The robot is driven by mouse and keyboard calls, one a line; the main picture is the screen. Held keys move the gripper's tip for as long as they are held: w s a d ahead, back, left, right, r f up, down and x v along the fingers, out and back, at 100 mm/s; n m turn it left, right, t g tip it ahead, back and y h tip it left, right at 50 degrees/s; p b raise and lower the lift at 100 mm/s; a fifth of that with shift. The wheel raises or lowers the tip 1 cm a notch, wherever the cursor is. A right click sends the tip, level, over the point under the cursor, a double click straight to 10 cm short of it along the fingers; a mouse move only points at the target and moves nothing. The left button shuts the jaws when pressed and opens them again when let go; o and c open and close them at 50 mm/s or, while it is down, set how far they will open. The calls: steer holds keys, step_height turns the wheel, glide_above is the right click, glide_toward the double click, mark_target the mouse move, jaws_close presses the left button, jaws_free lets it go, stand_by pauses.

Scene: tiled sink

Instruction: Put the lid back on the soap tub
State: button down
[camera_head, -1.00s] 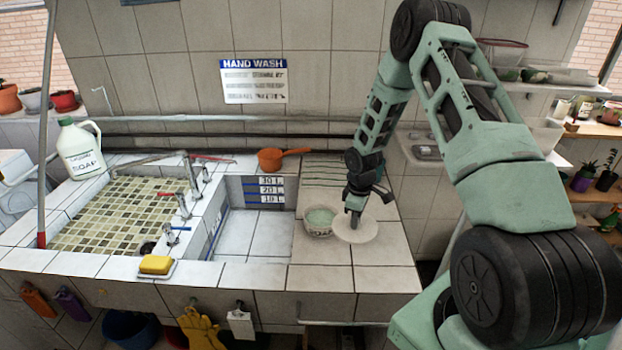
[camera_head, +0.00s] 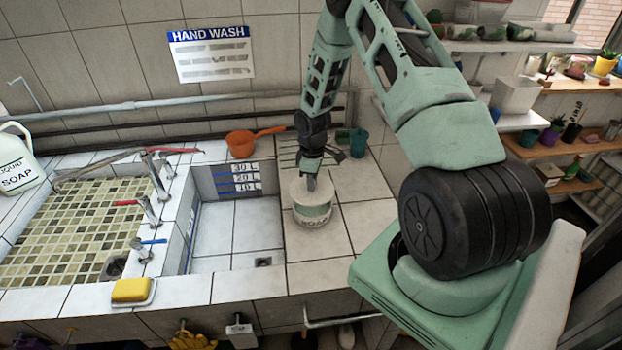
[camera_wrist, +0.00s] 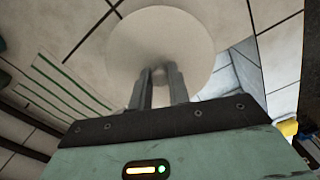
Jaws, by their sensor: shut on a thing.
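The soap tub (camera_head: 314,221), a small pale round tub with lettering on its front, stands on the tiled counter right of the basin. A strip of its green content or inside shows at the front, below the lid. The pale round lid (camera_head: 302,195) is over the tub and hides most of its opening. A gap shows at the front; whether the lid touches the rim at the back I cannot tell. My gripper (camera_head: 311,184) points down and is shut on the lid's middle. In the wrist view the lid (camera_wrist: 185,35) fills the space beyond my fingers (camera_wrist: 160,78) and hides the tub.
An orange pan (camera_head: 241,144) and a teal cup (camera_head: 358,142) stand at the back of the counter. The open basin (camera_head: 235,225) lies just left of the tub. Counter right of the tub is clear.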

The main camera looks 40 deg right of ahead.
steer(key=shift+f+b, duration=1.55)
steer(key=shift+f, duration=0.95)
steer(key=shift+f, duration=0.15)
stand_by(0.4)
steer(key=c, duration=0.8)
jaws_free()
steer(key=shift+o, duration=0.2)
steer(key=shift+r+p, duration=2.35)
steer(key=shift+r, duration=1.2)
